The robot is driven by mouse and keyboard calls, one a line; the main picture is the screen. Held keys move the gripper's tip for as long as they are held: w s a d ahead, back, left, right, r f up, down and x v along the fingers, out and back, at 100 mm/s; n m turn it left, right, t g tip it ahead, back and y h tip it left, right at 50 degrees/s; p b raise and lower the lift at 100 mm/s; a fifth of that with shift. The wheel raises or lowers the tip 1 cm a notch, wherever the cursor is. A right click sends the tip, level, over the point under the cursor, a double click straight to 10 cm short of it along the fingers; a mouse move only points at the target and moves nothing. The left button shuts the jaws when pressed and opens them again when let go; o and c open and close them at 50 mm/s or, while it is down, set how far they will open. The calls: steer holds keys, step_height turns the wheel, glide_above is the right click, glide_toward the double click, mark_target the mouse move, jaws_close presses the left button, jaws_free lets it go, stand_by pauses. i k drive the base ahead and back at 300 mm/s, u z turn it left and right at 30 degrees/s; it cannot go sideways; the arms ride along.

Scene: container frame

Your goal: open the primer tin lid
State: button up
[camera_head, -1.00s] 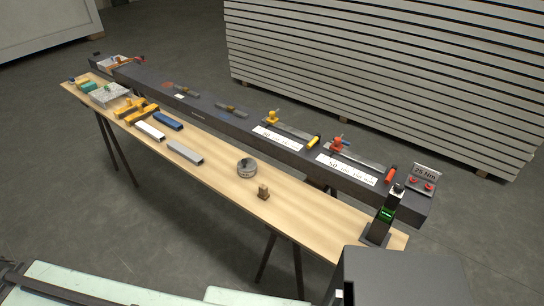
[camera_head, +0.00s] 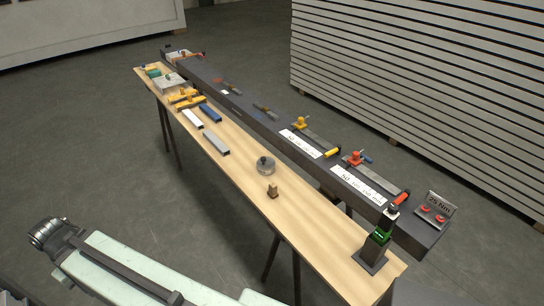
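A small round grey tin (camera_head: 265,166), which looks like the primer tin, stands on the wooden bench top (camera_head: 310,221) near its middle. A dark knob or cap shows on top of it, and the lid looks seated, though it is too small to be sure. A small brown block-like thing (camera_head: 272,191) stands just in front of the tin. My pale green arm lies across the lower left, well apart from the bench. My gripper's fingers cannot be made out.
A long dark beam (camera_head: 258,119) runs behind the bench, bearing red and yellow clamps and white labels. A black device with a green display (camera_head: 380,237) stands at the bench's near right end. Grey bars (camera_head: 216,143) and yellow pieces lie farther left. Open floor lies left.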

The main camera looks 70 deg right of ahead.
mark_target(264, 162)
steer(key=u, duration=0.05)
steer(key=i, duration=0.9)
steer(key=z, duration=0.05)
